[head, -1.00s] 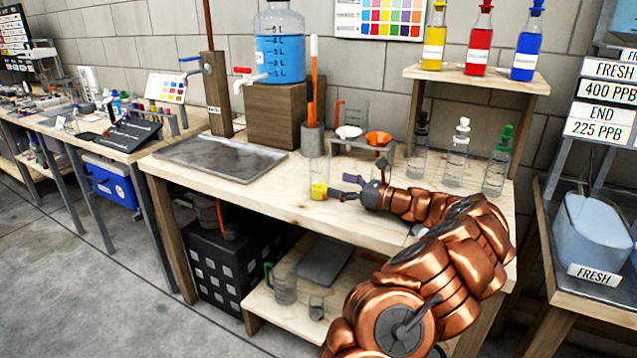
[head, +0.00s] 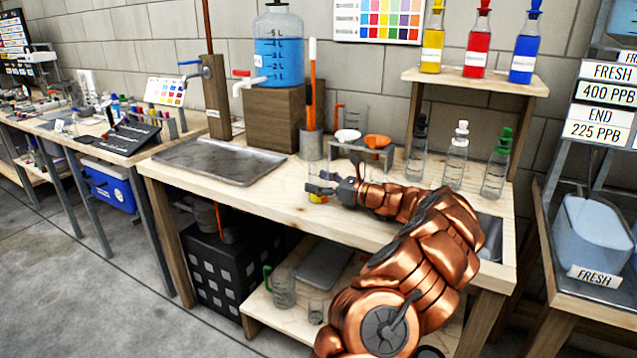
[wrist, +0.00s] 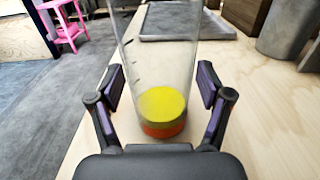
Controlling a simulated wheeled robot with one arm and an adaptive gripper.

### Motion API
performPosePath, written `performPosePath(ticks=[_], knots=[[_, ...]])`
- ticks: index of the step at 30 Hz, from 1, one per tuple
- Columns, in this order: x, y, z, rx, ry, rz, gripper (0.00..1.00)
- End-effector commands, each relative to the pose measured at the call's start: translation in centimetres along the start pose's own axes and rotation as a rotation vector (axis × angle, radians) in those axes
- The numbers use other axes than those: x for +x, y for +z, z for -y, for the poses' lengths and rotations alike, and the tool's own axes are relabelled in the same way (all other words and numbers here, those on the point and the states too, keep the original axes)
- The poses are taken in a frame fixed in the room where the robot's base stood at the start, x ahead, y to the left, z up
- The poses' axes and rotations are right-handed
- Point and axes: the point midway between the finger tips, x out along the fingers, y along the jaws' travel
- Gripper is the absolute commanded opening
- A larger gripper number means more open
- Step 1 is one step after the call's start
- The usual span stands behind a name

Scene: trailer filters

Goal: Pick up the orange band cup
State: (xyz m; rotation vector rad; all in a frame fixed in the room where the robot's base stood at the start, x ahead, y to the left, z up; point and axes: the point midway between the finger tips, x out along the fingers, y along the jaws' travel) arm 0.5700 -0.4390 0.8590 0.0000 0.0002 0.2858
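The orange band cup (wrist: 162,88) is a tall clear vessel with yellow at its bottom and an orange band around its base. It stands upright on the wooden bench. In the head view its yellow bottom (head: 318,198) shows just below my gripper (head: 322,183), which covers part of it. In the wrist view my gripper (wrist: 160,88) is open, with one finger on each side of the cup. A gap shows between each finger and the cup wall. The cup's top is cut off in the wrist view.
A grey cylinder (head: 311,145) holding tall rods and a small stand with white and orange funnels (head: 378,141) are behind the cup. Clear bottles (head: 456,160) stand to the right. A metal tray (head: 218,162) lies to the left. The bench front is clear.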

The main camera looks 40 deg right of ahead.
Motion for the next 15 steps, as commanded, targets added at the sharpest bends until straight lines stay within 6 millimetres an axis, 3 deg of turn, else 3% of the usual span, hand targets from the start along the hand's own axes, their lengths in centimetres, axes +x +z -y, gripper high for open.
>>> performPosePath(ticks=[2,15], knots=[[-0.01,-0.01,0.0,0.0,0.0,0.0,0.66],[-0.01,0.0,0.0,0.0,0.0,0.0,0.2]])
